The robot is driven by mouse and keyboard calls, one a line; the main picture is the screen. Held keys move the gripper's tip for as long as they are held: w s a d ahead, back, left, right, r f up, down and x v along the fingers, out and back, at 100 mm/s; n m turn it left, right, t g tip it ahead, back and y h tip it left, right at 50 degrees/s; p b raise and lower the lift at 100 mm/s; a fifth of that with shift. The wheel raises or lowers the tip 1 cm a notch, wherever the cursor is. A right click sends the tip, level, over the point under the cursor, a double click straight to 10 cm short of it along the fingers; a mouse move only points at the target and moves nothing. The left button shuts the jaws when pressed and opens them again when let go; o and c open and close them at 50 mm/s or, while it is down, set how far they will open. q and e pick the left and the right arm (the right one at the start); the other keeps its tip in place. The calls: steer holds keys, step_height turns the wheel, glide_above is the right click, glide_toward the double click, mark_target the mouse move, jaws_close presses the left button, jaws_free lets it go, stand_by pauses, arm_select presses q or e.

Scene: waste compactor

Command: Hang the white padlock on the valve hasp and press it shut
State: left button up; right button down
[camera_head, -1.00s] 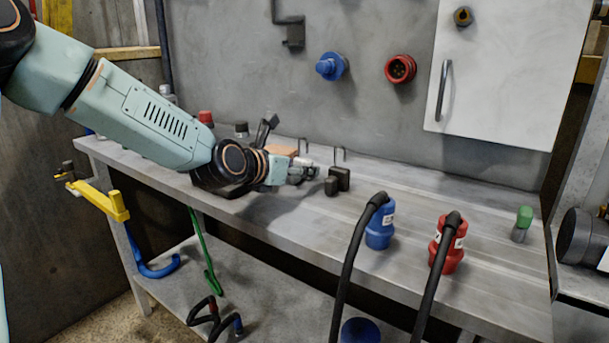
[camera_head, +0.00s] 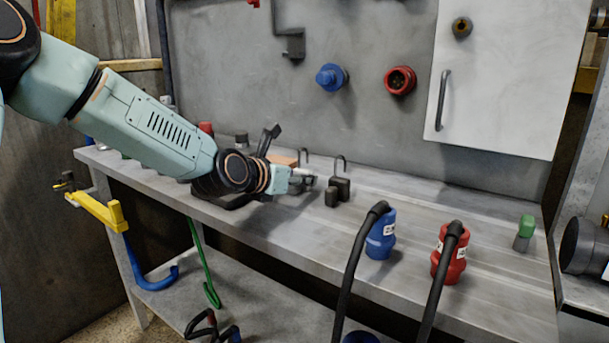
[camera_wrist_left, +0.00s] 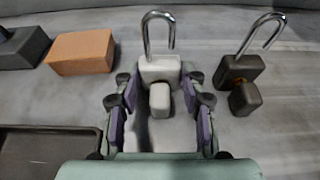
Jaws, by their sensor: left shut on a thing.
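The white padlock (camera_wrist_left: 160,70) stands upright in the left wrist view, its metal shackle raised and open at one end. My left gripper (camera_wrist_left: 160,108) is shut on the lower, front part of it, with a finger on each side. In the head view my left gripper (camera_head: 305,181) is low over the workbench and hides most of the padlock; its shackle (camera_head: 304,152) shows above. The padlock appears to be still on or just above the bench. I cannot make out the valve hasp for certain in either view. My right gripper is not in view.
A black padlock (camera_head: 341,187) with an open shackle stands close to the right. An orange-brown block (camera_wrist_left: 82,52) lies to the left. A blue plug (camera_head: 381,235) and a red plug (camera_head: 450,255) with black cables stand farther right. A grey bracket (camera_head: 290,45) is on the wall.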

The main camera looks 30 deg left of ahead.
arm_select(q)
steer(key=shift+r+p, duration=1.65)
steer(key=shift+r, duration=0.95)
steer(key=shift+f, duration=0.1)
